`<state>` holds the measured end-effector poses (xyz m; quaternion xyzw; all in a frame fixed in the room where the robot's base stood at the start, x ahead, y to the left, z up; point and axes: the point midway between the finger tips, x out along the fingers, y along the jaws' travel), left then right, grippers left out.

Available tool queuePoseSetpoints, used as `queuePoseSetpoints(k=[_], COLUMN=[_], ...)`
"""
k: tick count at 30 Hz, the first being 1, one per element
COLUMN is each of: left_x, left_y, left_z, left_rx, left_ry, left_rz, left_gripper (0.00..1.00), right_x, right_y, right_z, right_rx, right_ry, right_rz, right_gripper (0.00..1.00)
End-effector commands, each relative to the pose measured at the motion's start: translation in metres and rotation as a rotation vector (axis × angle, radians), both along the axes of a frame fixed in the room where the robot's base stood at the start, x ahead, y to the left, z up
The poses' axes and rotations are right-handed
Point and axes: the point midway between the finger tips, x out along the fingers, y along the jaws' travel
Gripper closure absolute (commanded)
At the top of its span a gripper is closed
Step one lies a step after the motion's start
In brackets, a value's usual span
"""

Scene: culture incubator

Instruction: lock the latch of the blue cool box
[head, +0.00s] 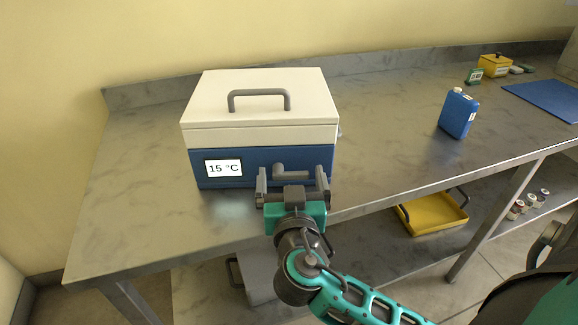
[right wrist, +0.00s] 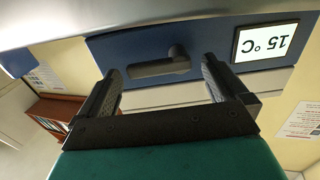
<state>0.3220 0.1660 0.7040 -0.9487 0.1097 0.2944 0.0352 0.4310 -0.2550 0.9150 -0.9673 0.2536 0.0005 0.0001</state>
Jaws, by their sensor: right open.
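The blue cool box (head: 245,165) stands on the bench with its white lid (head: 262,105) down. A grey latch lever (head: 296,173) lies horizontally on its blue front, right of the 15 °C display (head: 223,168). Its round pivot end is at the left in the head view. My right gripper (head: 292,184) is open in front of the latch, one finger on each side. In the upside-down right wrist view, the latch (right wrist: 158,68) shows between and beyond the fingertips of the gripper (right wrist: 163,80), with nothing held. My left gripper is out of view.
A blue bottle (head: 458,114) stands to the right on the grey bench (head: 385,125). A yellow box (head: 495,66) and a blue mat (head: 545,98) are farther right. A yellow tray (head: 433,213) is on the lower shelf. The bench beside the cool box is clear.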

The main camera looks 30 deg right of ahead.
Motion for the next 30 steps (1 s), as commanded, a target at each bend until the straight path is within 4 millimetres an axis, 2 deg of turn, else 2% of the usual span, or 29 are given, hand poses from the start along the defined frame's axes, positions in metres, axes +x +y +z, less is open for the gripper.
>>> queuePoseSetpoints(k=[14, 30], left_x=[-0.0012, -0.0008], left_y=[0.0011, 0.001], left_z=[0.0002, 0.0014], left_rx=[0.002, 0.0], left_ry=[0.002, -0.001], left_rz=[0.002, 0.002], left_gripper=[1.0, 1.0], right_x=[-0.0028, -0.0025], right_y=[0.0005, 0.0004], right_z=[-0.0002, -0.0001], right_rx=[0.0, 0.0], right_ry=[0.0, 0.0], right_rz=[-0.002, -0.002], right_gripper=[0.01, 0.53])
